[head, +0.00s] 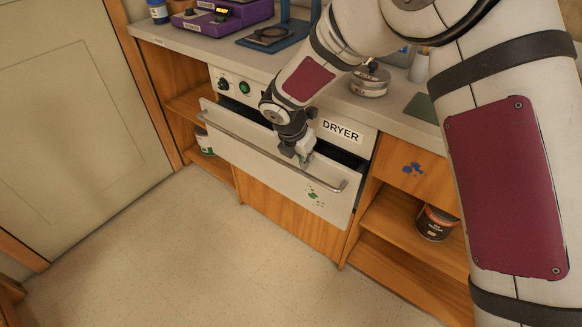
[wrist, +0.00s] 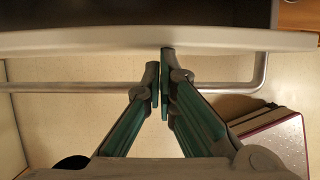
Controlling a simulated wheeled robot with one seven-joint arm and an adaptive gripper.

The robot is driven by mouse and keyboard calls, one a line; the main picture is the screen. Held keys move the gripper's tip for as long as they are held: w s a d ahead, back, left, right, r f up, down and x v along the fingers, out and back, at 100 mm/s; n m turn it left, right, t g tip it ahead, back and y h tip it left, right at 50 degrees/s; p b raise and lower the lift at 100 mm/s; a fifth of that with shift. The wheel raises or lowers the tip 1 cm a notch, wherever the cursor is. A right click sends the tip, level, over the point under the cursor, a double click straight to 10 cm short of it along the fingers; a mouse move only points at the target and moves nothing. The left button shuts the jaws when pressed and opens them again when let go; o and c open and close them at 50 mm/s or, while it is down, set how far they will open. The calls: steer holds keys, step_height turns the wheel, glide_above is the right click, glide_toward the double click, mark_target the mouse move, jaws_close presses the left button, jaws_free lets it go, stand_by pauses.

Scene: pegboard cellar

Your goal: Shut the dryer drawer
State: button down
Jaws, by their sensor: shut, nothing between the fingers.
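The dryer drawer (head: 240,146) stands pulled out from the unit labelled DRYER, with a dark gap above its white front. A metal bar handle (head: 268,151) runs along the front, and green specks mark its lower right. My gripper (head: 304,160) is shut and empty at the drawer front, right of its middle. In the wrist view the gripper's fingertips (wrist: 162,68) are close together beside the handle bar (wrist: 225,88), near the white drawer edge (wrist: 110,42). I cannot tell whether they touch the drawer or the bar.
The worktop (head: 190,45) above holds a purple device (head: 222,14), a blue tray (head: 268,38) and a round metal tin (head: 370,82). Open wooden shelves flank the dryer, with a dark can (head: 435,222) on the right. The floor (head: 180,255) in front is clear.

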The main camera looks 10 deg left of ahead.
steer(key=shift+w+d, duration=0.25)
steer(key=shift+w, duration=0.3)
steer(key=shift+w+d, duration=0.2)
steer(key=shift+w, duration=0.3)
steer(key=shift+s, duration=0.1)
